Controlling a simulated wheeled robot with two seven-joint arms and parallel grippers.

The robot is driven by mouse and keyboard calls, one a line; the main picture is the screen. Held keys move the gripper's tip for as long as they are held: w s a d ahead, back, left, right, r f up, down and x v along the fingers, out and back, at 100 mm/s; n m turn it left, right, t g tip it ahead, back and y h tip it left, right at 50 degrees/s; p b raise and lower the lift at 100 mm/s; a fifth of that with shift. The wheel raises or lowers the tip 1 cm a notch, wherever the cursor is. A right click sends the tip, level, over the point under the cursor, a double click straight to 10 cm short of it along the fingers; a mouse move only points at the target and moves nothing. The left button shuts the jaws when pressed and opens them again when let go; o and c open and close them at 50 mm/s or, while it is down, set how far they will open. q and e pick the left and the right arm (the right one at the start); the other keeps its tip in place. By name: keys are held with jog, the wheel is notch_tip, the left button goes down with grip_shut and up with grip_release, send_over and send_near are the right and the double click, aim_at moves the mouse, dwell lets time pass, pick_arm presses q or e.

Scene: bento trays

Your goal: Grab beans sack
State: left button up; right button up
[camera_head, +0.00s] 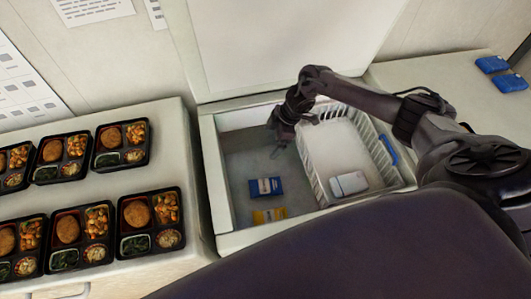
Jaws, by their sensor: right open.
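A small blue packet (265,187) lies on the floor of the open chest (208,160), left of the white basket. A yellow packet (269,215) lies just below it in the picture, near the front wall. I cannot read which packet holds beans. My right gripper (277,145) reaches into the chest from the right, over the basket's left edge. It is open and empty, pointing down, above and behind the blue packet and apart from it. My left gripper is not in view.
A white wire basket (312,174) with a white box (348,184) fills the chest's right side. The raised lid (290,45) stands behind. Several bento trays (150,222) sit on the left counter (110,280). Blue packets (509,83) lie on the right counter (440,75).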

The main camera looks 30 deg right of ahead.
jog(key=b, duration=3)
send_over(266, 184)
jog(key=d, duration=0.2)
jog(key=f, duration=3.1)
jog(key=shift+s+a, duration=0.1)
jog(key=shift+s, duration=0.3)
jog(key=b+x, duration=0.2)
jog(key=x, duration=0.5)
jog(key=shift+f, duration=0.25)
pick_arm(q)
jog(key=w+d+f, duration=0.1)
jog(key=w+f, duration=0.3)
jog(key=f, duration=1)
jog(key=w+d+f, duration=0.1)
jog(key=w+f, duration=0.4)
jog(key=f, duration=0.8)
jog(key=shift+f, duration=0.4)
pick_arm(e)
jog(key=shift+a+f, duration=0.15)
jog(key=shift+f, duration=0.05)
pick_arm(q)
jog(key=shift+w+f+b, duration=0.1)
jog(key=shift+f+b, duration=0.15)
jog(key=shift+b, duration=0.1)
pick_arm(e)
jog(key=shift+f, duration=0.25)
jog(key=c, duration=1.2)
jog(key=shift+c, duration=0.4)
